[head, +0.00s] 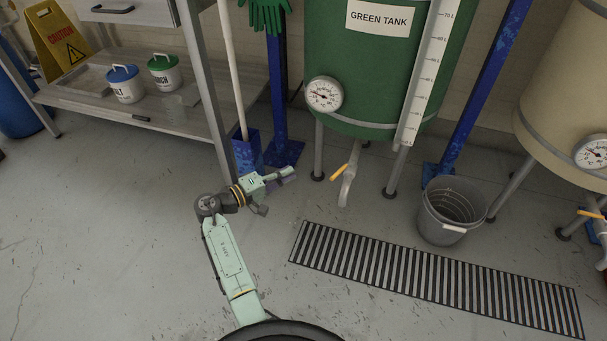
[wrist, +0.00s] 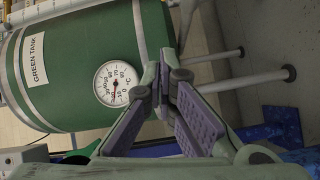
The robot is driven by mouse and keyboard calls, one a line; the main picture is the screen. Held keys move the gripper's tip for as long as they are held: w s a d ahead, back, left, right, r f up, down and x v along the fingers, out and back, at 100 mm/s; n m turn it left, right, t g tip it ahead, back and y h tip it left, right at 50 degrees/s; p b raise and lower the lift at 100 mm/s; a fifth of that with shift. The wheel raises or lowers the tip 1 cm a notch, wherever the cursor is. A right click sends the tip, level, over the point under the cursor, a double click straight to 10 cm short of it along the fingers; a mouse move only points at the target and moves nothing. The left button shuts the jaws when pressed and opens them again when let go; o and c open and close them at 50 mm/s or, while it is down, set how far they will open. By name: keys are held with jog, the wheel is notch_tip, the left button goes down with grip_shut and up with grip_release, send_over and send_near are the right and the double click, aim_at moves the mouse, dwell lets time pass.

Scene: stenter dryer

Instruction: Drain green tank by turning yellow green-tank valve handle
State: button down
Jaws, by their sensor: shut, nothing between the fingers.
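The green tank (head: 335,75) stands upright on legs at the top centre of the head view, with a white "GREEN TANK" label and a round gauge. Its drain valve (head: 348,188) hangs below the tank, and the yellow valve handle (head: 339,172) slants down to the left from it. My gripper (head: 290,172) is to the left of the handle, apart from it, shut and empty. In the wrist view the tank (wrist: 70,75) lies sideways behind the shut fingers (wrist: 166,88). I cannot make out the yellow handle there.
A floor drain grate (head: 430,275) lies in front of the tank. A grey bucket (head: 447,215) stands right of the valve. Blue posts (head: 281,100) flank the tank. A metal shelf (head: 160,115) with lidded tubs is left. A beige tank (head: 570,90) is right.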

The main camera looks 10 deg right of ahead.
aim_at(342, 170)
jog(key=w+d+f+p, duration=0.1)
jog(key=d, duration=1)
jog(key=shift+d, duration=0.2)
